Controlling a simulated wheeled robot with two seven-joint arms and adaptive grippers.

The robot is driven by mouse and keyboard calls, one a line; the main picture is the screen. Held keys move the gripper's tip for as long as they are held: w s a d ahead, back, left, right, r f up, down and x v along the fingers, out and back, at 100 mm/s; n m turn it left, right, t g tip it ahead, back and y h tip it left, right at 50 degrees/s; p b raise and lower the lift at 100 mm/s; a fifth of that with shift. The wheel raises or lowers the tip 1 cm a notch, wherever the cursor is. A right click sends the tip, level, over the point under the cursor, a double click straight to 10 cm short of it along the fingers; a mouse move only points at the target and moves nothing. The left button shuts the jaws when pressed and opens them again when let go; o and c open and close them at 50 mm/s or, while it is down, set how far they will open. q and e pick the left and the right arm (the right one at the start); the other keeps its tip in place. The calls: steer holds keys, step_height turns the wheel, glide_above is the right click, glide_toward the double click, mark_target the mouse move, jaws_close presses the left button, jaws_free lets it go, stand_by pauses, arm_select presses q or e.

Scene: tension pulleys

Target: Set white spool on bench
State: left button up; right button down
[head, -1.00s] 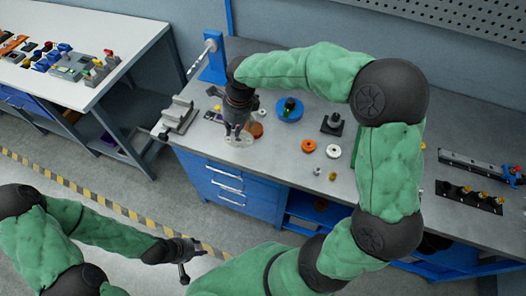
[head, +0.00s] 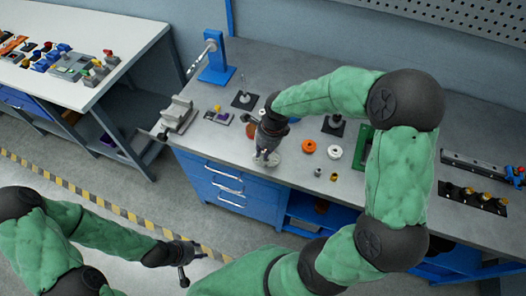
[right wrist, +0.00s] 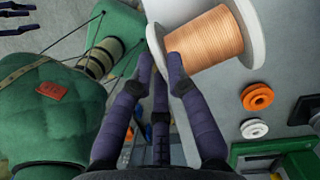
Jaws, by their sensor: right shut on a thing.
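The white spool, wound with copper-coloured wire, shows large at the top of the right wrist view (right wrist: 203,40), one white flange against my fingers. My right gripper (right wrist: 160,66) is shut on that flange. In the head view my right gripper (head: 265,157) is over the bench's front edge, and only a pale bit of the spool (head: 274,160) shows beside the fingers. I cannot tell whether the spool touches the bench (head: 222,150). My left gripper (head: 187,264) hangs low in front of the bench, away from everything; its fingers are too small to judge.
Right of my right gripper lie an orange pulley (head: 308,146), a white pulley (head: 335,152) and small metal parts (head: 333,177). A blue stand (head: 215,62), a grey block (head: 178,112) and a spindle plate (head: 241,99) stand left and behind. The bench's left front is clear.

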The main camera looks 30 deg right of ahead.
steer(key=shift+w+f, duration=0.15)
steer(key=shift+f, duration=0.15)
steer(key=shift+f, duration=0.1)
steer(key=c, duration=1.2)
jaws_free()
steer(key=shift+r, duration=0.4)
steer(key=r, duration=0.3)
steer(key=s+d+r+p, duration=0.1)
steer(key=r, duration=0.7)
steer(key=shift+s+d+r+p, duration=0.15)
steer(key=shift+s+d+p, duration=0.15)
steer(key=shift+d+p, duration=0.1)
